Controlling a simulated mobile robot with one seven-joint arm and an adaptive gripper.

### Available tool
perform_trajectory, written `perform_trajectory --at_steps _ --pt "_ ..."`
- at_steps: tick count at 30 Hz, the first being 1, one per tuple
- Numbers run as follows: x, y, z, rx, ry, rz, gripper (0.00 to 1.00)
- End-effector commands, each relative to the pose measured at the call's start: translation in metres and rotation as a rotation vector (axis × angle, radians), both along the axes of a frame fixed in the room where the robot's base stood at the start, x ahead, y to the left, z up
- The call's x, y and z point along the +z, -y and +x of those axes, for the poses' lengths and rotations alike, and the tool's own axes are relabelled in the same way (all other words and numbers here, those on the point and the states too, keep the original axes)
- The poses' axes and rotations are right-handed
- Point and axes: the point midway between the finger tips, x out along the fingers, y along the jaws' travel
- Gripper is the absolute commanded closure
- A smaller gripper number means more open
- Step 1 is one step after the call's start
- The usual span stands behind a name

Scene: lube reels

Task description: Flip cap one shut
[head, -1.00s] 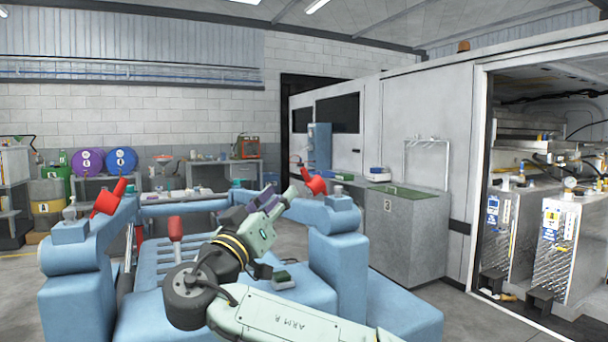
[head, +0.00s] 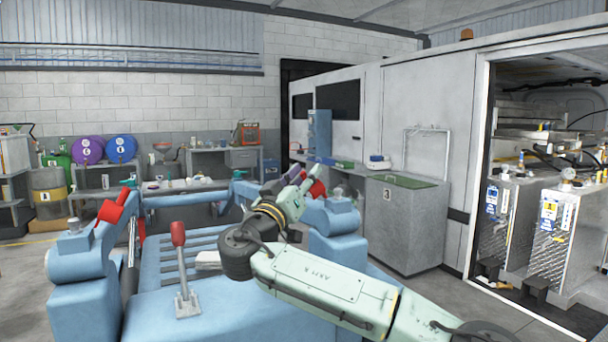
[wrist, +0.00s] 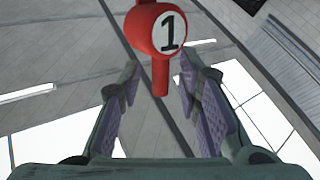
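Cap one, a red part with a white disc marked 1 (wrist: 163,32), is at the top middle of the wrist view, with a short red stem pointing down. My gripper (wrist: 158,82) is open, with a purple-padded finger on each side of that stem. The stem end lies between the fingertips, and I see a gap on both sides of it. In the head view my gripper (head: 308,177) is at the right side of the blue machine, partly covering a red part (head: 318,188) there. The hinge of the cap is hidden.
Another red part (head: 112,210) sits on the left arm of the blue machine (head: 85,255). A red-knobbed lever (head: 179,240) stands on its near deck. A grey cabinet (head: 405,225) with a green top is to the right, beyond the machine.

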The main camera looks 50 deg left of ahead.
Motion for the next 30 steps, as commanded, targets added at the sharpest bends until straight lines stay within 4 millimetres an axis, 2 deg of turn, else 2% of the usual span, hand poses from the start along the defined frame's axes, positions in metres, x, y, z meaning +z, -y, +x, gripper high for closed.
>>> perform_trajectory --at_steps 2,16,30 --pt "-0.0002 0.0 -0.0002 0.0 0.0 0.0 0.69" --pt "-0.0002 0.0001 -0.0006 0.0 0.0 0.0 0.99" --pt "-0.0002 0.0002 -0.0005 0.0 0.0 0.0 1.0"
